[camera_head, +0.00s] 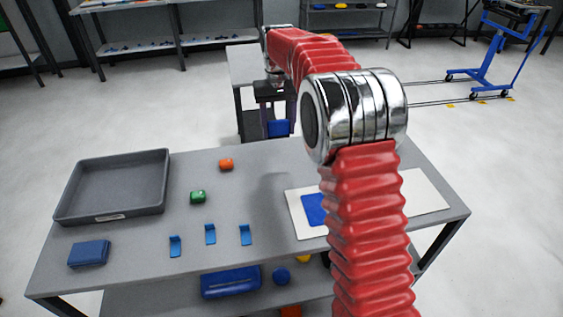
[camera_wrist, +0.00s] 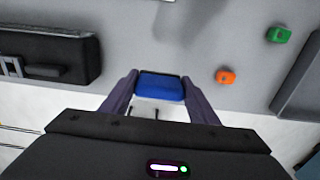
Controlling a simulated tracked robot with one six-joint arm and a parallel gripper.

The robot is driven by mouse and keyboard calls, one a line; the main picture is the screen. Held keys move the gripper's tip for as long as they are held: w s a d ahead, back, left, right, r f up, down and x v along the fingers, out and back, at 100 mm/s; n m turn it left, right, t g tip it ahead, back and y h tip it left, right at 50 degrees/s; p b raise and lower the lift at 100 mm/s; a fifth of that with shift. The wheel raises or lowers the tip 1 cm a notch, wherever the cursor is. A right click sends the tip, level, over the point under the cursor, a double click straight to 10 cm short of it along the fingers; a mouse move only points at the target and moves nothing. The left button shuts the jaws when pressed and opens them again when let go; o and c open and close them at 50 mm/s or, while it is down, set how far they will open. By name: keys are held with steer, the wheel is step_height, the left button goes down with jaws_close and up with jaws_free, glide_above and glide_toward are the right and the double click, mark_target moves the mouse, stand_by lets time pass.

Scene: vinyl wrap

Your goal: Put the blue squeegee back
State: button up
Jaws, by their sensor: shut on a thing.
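My gripper (camera_head: 277,122) hangs near the far edge of the grey table, with its fingers pointing down. It is shut on the blue squeegee (camera_head: 278,128), which shows as a flat blue piece below the black palm. In the wrist view the blue squeegee (camera_wrist: 160,87) lies between the two dark fingers of my gripper (camera_wrist: 160,88), one at each side. Which place the squeegee belongs in cannot be told. My red arm hides part of the table's right side.
On the table (camera_head: 250,185) are a grey tray (camera_head: 70,215), orange (camera_head: 226,164) and green (camera_head: 198,197) pieces, a blue block (camera_head: 88,253), three small blue angled pieces (camera_head: 210,234) and white sheets (camera_head: 424,190). A dark tray (camera_wrist: 50,52) shows in the wrist view.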

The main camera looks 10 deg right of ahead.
mark_target(278, 135)
steer(key=shift+f, duration=3.15)
steer(key=shift+f, duration=0.1)
steer(key=shift+f, duration=1.75)
steer(key=o, duration=0.9)
steer(key=shift+f, duration=0.1)
steer(key=shift+o, duration=0.2)
